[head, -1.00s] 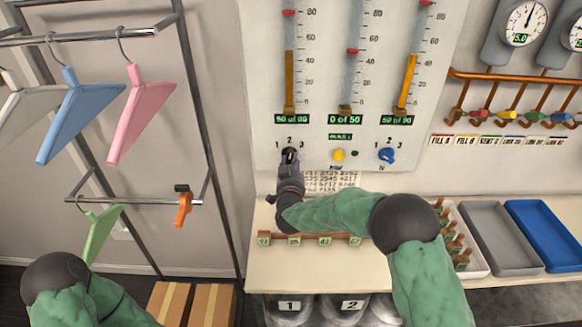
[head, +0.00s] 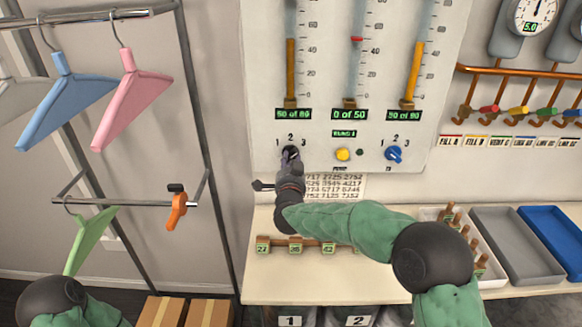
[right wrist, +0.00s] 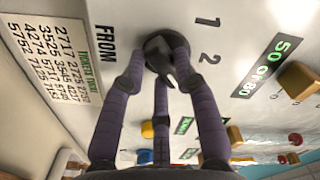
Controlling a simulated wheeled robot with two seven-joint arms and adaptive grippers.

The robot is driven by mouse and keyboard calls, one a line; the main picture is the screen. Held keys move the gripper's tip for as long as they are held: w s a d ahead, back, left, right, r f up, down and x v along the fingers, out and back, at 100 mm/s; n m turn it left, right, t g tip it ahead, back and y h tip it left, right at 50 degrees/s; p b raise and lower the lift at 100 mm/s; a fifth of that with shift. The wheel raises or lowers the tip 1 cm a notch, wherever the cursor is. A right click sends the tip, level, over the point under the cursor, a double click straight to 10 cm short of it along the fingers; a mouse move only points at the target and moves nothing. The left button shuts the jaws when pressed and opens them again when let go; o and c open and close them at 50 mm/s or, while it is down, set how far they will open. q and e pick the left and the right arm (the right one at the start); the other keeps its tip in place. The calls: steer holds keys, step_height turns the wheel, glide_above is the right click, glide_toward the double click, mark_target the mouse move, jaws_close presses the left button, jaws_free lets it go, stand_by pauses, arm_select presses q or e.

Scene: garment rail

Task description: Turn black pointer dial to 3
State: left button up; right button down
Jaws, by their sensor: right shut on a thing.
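The black pointer dial (head: 290,154) sits on the white wall panel in the head view, below the left gauge, with the numbers 1, 2 and 3 around its top. My right gripper (head: 289,160) reaches up to it and is shut on it. In the right wrist view the purple fingers (right wrist: 160,70) close around the dark dial (right wrist: 160,48). The numbers 1 and 2 and the word FROM show beside it there; the 3 is hidden. The fingers cover much of the dial, so I cannot tell exactly where its pointer aims. My left gripper is out of view.
A yellow button (head: 342,154) and a blue dial (head: 393,154) are right of the black dial. A number sheet (head: 340,187) hangs below. The counter (head: 290,275) holds a wooden tag strip, a grey tray (head: 510,245) and a blue tray (head: 560,240). Hangers are at left.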

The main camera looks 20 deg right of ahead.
stand_by(0.4)
steer(key=c, duration=0.9)
jaws_free()
steer(key=shift+c, duration=0.2)
steer(key=v, duration=1.2)
